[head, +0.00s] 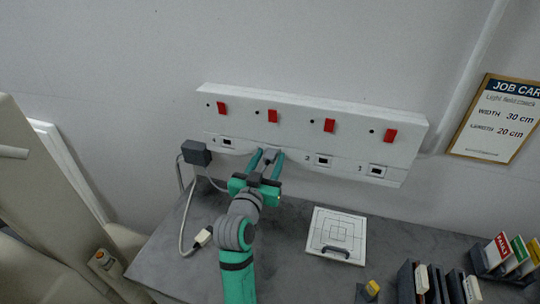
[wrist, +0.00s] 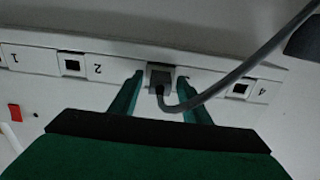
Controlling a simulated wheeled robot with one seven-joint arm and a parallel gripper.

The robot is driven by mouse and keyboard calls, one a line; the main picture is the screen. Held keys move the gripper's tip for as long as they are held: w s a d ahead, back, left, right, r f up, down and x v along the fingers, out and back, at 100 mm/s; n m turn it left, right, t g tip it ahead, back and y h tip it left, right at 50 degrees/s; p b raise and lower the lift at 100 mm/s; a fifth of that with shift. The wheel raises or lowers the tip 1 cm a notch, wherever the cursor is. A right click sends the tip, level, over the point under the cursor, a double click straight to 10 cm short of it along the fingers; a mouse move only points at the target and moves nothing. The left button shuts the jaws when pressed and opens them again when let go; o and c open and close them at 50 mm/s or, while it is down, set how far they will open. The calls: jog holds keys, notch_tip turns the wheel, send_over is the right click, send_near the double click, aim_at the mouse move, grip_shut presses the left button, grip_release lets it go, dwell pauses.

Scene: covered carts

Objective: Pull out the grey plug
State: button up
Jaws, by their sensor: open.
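The grey plug (head: 269,155) sits in the third socket of the white wall panel (head: 300,115), between the sockets marked 2 and 4. In the wrist view, the plug (wrist: 160,77) shows its back, with a grey cable (wrist: 235,75) curving up to the right. My gripper (head: 267,153) is open, with one green finger on each side of the plug. In the wrist view a narrow gap shows between the plug and each fingertip of my gripper (wrist: 159,82). The plug's front is hidden in the panel.
Red switches (head: 272,116) line the panel.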

jog(key=shift+c, duration=0.6)
grip_shut()
jog(key=shift+s, duration=0.15)
jog(key=shift+v, duration=2.85)
